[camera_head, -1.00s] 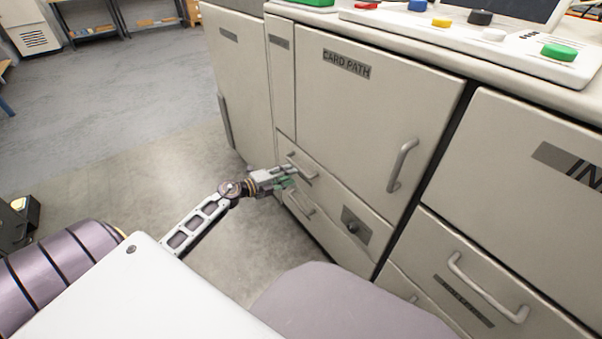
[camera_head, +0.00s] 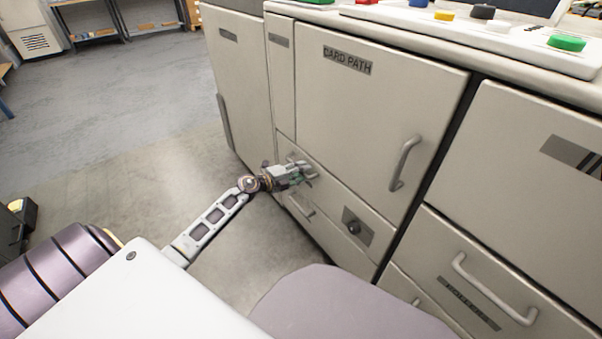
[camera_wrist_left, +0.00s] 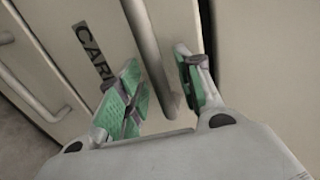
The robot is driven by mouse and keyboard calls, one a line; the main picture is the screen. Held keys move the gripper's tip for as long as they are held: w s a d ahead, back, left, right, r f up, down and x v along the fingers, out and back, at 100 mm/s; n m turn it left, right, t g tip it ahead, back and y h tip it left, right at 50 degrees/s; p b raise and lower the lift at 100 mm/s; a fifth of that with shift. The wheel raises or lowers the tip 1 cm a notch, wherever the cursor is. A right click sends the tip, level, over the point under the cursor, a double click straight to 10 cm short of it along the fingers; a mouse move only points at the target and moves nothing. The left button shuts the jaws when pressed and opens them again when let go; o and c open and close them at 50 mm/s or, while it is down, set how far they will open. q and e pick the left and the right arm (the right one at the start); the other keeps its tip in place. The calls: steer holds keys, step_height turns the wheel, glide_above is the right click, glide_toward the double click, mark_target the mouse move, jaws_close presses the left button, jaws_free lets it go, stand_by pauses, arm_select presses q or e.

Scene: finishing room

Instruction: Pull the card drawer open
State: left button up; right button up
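The card drawer (camera_head: 333,191) is the upper small cream drawer under the "CARD PATH" door; it looks shut. In the left wrist view its dark label (camera_wrist_left: 88,50) reads "CAR" before a finger hides the rest. My left gripper (camera_head: 306,175) is at the drawer's left part, over its handle. In the left wrist view the gripper (camera_wrist_left: 160,95) is open, with green-padded fingers on either side of the grey bar handle (camera_wrist_left: 148,45). Gaps show between the handle and both fingers. My right gripper is not in view.
A lower drawer handle (camera_head: 301,208) sits just below. Floor (camera_head: 130,130) is clear at left.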

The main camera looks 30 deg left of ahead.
arm_select(q)
jaws_close()
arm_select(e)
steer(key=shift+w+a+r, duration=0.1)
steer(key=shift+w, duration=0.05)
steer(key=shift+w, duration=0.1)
arm_select(q)
steer(key=shift+s, duration=0.15)
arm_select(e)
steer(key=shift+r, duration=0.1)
